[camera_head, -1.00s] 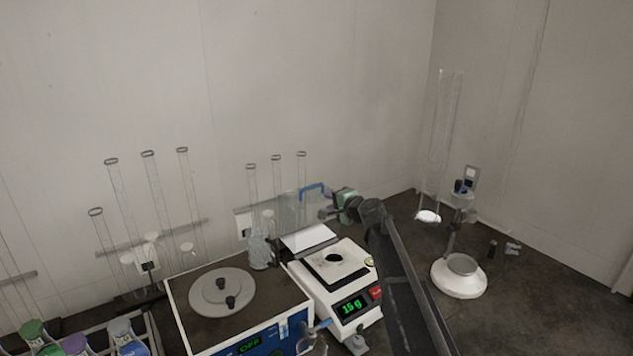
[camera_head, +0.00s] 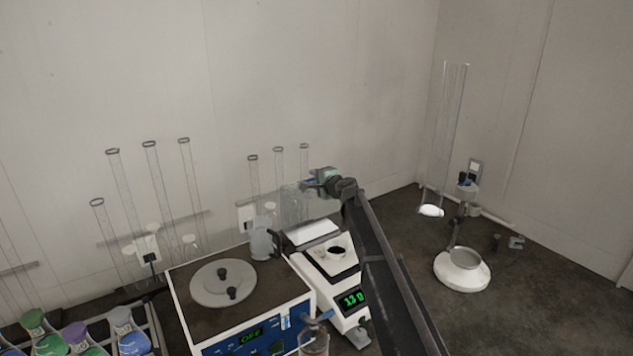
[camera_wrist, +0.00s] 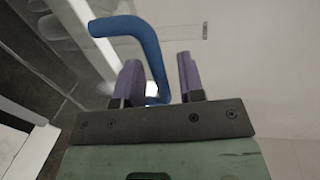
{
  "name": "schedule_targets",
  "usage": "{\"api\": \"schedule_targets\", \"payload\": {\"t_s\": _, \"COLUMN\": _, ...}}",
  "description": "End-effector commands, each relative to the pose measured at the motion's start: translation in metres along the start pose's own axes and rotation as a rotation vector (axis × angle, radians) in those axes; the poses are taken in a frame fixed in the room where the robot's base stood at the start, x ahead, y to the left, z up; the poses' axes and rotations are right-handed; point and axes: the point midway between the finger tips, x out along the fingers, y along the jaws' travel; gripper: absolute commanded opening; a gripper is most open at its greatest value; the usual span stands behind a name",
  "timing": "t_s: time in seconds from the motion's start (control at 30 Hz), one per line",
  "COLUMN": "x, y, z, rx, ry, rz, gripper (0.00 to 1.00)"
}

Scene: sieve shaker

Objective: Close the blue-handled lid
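The blue handle (camera_wrist: 150,45) of the lid shows in the wrist view as a bent bar passing between my two purple fingers. My gripper (camera_wrist: 158,62) is open around it, with a gap on the right side of the bar. In the head view the clear lid (camera_head: 292,208) stands raised behind the white balance (camera_head: 341,292). My gripper (camera_head: 313,182) is at the lid's top right and mostly hides the handle. The balance's round pan (camera_head: 336,251) is uncovered, and its green display reads about 13 g.
A blue and white sieve shaker (camera_head: 240,314) with a grey round lid (camera_head: 223,284) stands left of the balance. A glass jug (camera_head: 264,240) stands between them at the back. A white stand (camera_head: 462,270) is at the right.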

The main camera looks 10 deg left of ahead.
Motion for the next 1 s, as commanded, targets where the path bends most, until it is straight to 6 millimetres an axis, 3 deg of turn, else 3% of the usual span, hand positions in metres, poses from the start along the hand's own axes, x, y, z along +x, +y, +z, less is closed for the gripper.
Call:
{"api": "schedule_targets", "payload": {"t_s": 0.1, "x": -0.001, "y": 0.000, "z": 0.000, "rx": 0.000, "ry": 0.000, "rz": 0.000, "gripper": 0.33}}
{"api": "schedule_targets", "payload": {"t_s": 0.33, "x": -0.001, "y": 0.000, "z": 0.000, "rx": 0.000, "ry": 0.000, "rz": 0.000, "gripper": 0.00}}
{"api": "schedule_targets", "payload": {"t_s": 0.77, "x": -0.006, "y": 0.000, "z": 0.000, "rx": 0.000, "ry": 0.000, "rz": 0.000, "gripper": 0.00}}
{"api": "schedule_targets", "payload": {"t_s": 1.0, "x": -0.030, "y": 0.003, "z": 0.000, "rx": 0.000, "ry": 0.002, "rz": 0.000, "gripper": 0.00}}
